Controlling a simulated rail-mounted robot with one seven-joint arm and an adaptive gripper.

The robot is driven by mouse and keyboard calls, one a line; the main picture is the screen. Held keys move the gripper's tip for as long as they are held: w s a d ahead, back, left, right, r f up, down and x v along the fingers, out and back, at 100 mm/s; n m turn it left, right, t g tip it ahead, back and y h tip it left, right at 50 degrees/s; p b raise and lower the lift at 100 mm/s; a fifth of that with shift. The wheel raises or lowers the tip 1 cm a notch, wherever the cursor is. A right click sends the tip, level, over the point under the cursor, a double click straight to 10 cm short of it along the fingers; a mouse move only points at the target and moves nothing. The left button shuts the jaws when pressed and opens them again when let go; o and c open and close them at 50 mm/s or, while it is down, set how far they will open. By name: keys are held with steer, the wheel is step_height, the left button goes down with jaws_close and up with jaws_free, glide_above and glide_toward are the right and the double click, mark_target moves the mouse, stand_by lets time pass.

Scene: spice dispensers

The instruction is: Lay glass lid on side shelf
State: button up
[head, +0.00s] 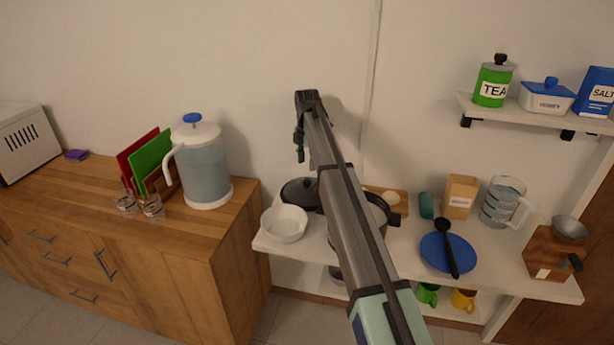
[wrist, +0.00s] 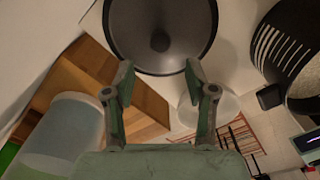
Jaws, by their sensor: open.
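The glass lid (head: 299,192) is a dark round disc with a dark rim and knob. It appears to lie on the white side shelf (head: 272,246), behind the white bowl and left of the pot. In the wrist view the lid (wrist: 182,22) fills the top middle, its knob (wrist: 160,41) facing me. My gripper (wrist: 158,78) is open and empty, its two fingertips apart at the lid's near edge, with the knob beyond them. In the head view my gripper (head: 299,147) hangs above the lid, near the wall; its fingertips are hard to make out there.
A white bowl (head: 284,223) stands in front of the lid. A dark pot (head: 381,211) is partly hidden by my arm. A water pitcher (head: 203,168) and glasses (head: 151,207) stand on the wooden cabinet (head: 205,232) to the left. A blue plate (head: 434,254) lies further right.

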steer(key=shift+r, duration=1.8)
